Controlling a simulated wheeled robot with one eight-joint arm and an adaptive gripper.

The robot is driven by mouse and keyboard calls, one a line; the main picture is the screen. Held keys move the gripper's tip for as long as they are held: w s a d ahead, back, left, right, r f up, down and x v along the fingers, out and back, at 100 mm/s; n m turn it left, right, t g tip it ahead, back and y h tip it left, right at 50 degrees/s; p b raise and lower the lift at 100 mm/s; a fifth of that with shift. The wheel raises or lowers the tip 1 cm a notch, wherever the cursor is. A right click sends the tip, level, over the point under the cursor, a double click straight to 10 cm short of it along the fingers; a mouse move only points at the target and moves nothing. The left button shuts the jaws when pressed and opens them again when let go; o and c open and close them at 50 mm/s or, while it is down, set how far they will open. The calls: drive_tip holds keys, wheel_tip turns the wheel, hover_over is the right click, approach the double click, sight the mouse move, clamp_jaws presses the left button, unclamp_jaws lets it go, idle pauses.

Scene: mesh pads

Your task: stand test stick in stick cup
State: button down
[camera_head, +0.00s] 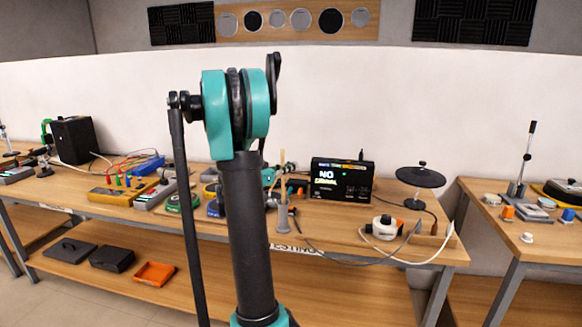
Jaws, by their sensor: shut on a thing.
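The test stick (282,164) is a thin pale wooden rod. It stands close to upright behind my arm, near the middle of the bench. My gripper (286,189) is small and partly hidden behind my arm; it is shut on the stick. A narrow grey cup (283,217), which looks like the stick cup, stands on the bench directly below the gripper in the picture. The stick's lower end is hidden or too small to make out, so I cannot tell whether it is inside the cup.
A black display box (342,180) stands right of the gripper. A round white device (385,227) with cables lies in front of it, and a black disc stand (420,179) is further right. Yellow and grey instruments (122,192) crowd the left. Some bench front is bare.

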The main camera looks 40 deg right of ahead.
drive_tip(key=c, duration=1.6)
unclamp_jaws()
drive_tip(key=shift+o, duration=0.2)
drive_tip(key=shift+a, duration=0.1)
drive_tip(key=a, duration=1.1)
drive_tip(key=shift+s+a, duration=0.15)
drive_tip(key=shift+a, duration=0.25)
